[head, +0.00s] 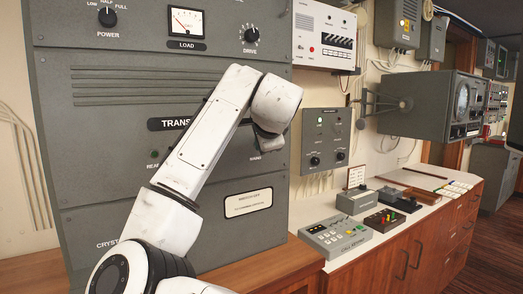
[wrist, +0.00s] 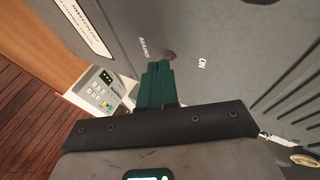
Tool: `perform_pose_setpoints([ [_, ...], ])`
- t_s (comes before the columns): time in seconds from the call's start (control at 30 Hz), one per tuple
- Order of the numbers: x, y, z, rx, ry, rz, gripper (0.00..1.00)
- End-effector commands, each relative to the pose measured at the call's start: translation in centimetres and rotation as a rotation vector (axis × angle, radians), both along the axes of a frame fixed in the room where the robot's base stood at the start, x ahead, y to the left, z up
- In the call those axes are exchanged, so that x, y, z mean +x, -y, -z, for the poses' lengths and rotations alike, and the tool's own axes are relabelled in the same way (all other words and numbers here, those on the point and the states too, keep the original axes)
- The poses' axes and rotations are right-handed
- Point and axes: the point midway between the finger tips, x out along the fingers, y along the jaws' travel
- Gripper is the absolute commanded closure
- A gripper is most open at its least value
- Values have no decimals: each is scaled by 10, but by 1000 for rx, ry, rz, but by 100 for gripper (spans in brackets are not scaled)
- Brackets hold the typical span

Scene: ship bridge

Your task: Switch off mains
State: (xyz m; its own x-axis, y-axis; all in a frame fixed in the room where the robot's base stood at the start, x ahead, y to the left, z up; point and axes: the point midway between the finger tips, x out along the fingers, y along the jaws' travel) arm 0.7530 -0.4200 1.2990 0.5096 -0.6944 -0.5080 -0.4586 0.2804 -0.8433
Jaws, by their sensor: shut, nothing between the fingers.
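The grey transmitter cabinet (head: 110,130) carries a MAINS label, readable in the wrist view (wrist: 146,47). An ON label (wrist: 202,63) is beside it. A small dark reddish-brown part (wrist: 171,55), which looks like the mains switch, shows between the two labels, just past my fingertips. Its position is too small to tell. My gripper (wrist: 159,68) has its dark green fingers shut together and empty, pointing at the panel close to that part. I cannot tell whether they touch it. In the head view my white arm hides most of this area.
Above are a POWER knob (head: 107,17), LOAD meter (head: 187,22) and DRIVE knob (head: 251,34). A warning plate (head: 248,202) is lower on the cabinet. To the right, a wooden counter (head: 360,256) carries a button console (head: 335,236) and small boxes.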

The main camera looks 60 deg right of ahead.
Motion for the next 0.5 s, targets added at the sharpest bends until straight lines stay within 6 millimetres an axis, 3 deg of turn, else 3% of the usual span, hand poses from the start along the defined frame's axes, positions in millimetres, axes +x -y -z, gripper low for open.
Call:
perform_pose_setpoints([
  [0.5,0,0,-11,3,-6,1,100],
])
